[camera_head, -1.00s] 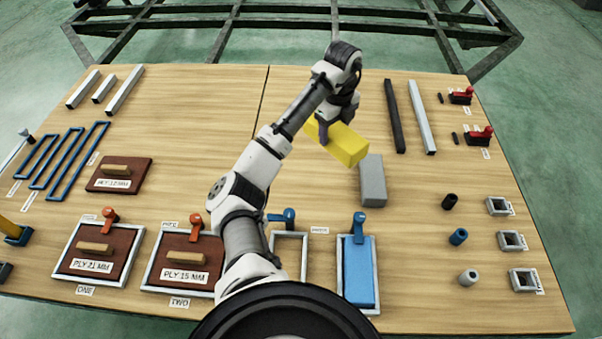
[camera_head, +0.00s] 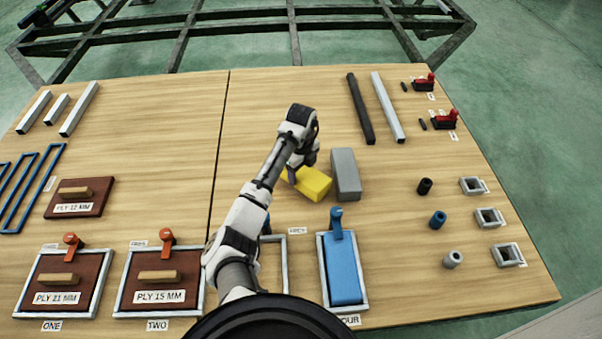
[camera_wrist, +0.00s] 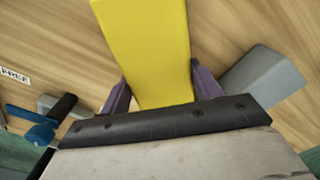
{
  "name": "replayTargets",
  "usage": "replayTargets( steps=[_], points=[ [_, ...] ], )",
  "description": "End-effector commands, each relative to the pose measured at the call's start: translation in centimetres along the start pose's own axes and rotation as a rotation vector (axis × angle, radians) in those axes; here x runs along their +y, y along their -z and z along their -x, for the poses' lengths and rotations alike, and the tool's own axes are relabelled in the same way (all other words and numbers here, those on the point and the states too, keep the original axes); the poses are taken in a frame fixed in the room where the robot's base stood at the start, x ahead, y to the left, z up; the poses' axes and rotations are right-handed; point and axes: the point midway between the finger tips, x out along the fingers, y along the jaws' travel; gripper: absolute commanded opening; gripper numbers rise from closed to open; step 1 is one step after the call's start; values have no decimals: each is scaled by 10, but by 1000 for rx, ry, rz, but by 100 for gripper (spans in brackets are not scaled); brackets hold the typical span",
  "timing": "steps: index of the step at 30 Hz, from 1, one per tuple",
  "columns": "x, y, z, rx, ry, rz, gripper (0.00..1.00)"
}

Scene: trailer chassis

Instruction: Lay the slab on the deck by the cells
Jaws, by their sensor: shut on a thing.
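A yellow slab (camera_head: 312,184) is held in my gripper (camera_head: 295,172), over or on the wooden deck (camera_head: 150,120); I cannot tell whether it touches. In the wrist view the yellow slab (camera_wrist: 150,50) sits between the two purple fingers of my gripper (camera_wrist: 162,93). The framed cells stand along the deck's near side: cell one (camera_head: 26,285), cell two (camera_head: 122,285), a third frame (camera_head: 283,265) partly hidden by my arm, and cell four (camera_head: 325,275) with a blue slab (camera_head: 343,270) in it. The yellow slab is beyond the third and fourth frames.
A grey block (camera_head: 345,173) lies close right of the yellow slab. A small label (camera_head: 298,230) lies between the slab and the cells. Black (camera_head: 360,108) and grey (camera_head: 387,107) bars lie farther back. Short tubes (camera_head: 438,219) lie at right. The deck's middle left is clear.

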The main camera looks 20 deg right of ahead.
Motion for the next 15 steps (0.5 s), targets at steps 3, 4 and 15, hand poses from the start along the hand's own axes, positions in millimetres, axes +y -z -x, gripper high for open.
replayTargets(
  steps=[3,4,15],
  points=[
    [0,0,-11,0,-1,-1,39],
    [0,0,-12,0,0,-1,39],
    [0,0,-15,0,0,-1,39]
  ],
)
